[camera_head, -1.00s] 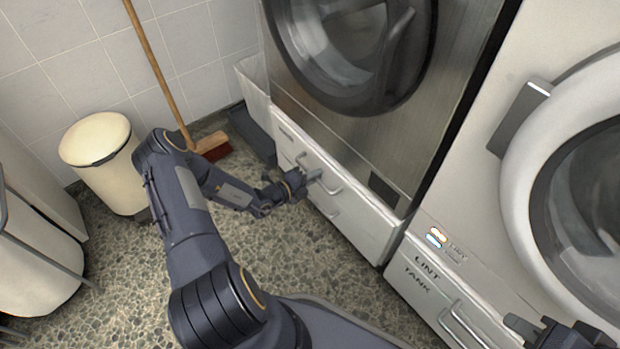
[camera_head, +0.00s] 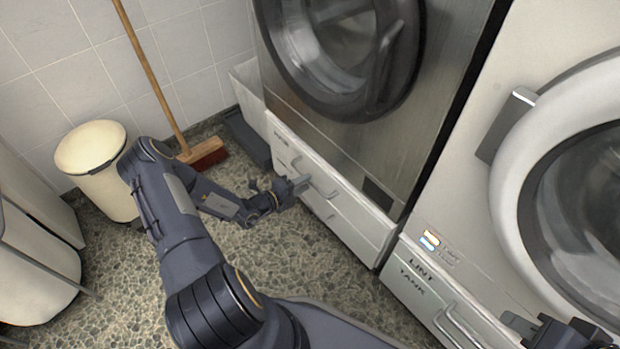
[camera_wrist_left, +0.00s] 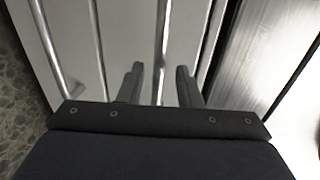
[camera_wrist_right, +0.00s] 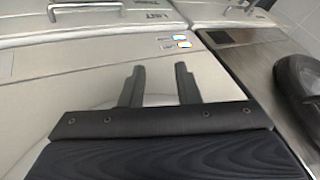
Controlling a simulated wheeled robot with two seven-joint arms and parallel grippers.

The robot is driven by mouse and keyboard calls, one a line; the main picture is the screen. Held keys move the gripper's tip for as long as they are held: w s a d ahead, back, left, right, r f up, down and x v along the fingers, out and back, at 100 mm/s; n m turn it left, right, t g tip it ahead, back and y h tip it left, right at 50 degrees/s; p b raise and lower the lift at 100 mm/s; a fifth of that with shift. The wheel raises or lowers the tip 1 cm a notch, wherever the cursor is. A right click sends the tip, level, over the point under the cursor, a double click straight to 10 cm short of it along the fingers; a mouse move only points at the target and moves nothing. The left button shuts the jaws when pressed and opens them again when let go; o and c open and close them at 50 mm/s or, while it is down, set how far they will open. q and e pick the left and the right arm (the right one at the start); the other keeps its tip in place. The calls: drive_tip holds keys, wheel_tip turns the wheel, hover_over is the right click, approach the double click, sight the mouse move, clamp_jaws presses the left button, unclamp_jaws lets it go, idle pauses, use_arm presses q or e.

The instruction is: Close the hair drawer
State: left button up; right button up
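The low white drawer unit (camera_head: 350,222) sits under the steel-fronted machine. Its upper drawer front carries a blurred label, which I cannot read, and a metal bar handle (camera_head: 322,178). I cannot tell how far this drawer stands out. My left gripper (camera_head: 298,184) is just in front of the upper handle. In the left wrist view, its fingers (camera_wrist_left: 158,85) are apart, with a handle bar (camera_wrist_left: 163,45) showing between them, not visibly clamped. My right gripper (camera_head: 515,325) is at the lower right. In the right wrist view, its fingers (camera_wrist_right: 158,85) are apart and empty before a white panel.
The lint tank drawer (camera_head: 415,287) is to the right, below a white machine with a round door (camera_head: 510,190). A broom (camera_head: 200,153) leans on the tiled wall beside a cream bin (camera_head: 95,165). Speckled floor is free between my left arm and the drawers.

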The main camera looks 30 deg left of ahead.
use_arm(q)
drive_tip(key=shift+p+v, duration=0.45)
drive_tip(key=shift+v, duration=1.65)
drive_tip(key=shift+f, duration=0.15)
drive_tip(key=s+d+r+m+g+h, duration=0.3)
drive_tip(key=d+r+m+g, duration=0.25)
drive_tip(key=r+m, duration=0.8)
drive_tip(key=s+d+r+m+g+h, duration=0.3)
drive_tip(key=d+r+m, duration=0.4)
drive_tip(key=r+m, duration=0.6)
drive_tip(key=s+r+m+y, duration=0.4)
drive_tip(key=s+m, duration=0.5)
drive_tip(key=m, duration=0.2)
drive_tip(key=s+r+m+y, duration=0.3)
drive_tip(key=s+m+y, duration=0.1)
drive_tip(key=s+m, duration=0.6)
wheel_tip(320, 180, up, 35)
drive_tip(key=w+p, duration=0.1)
drive_tip(key=p, duration=3.3)
drive_tip(key=shift+f, duration=0.2)
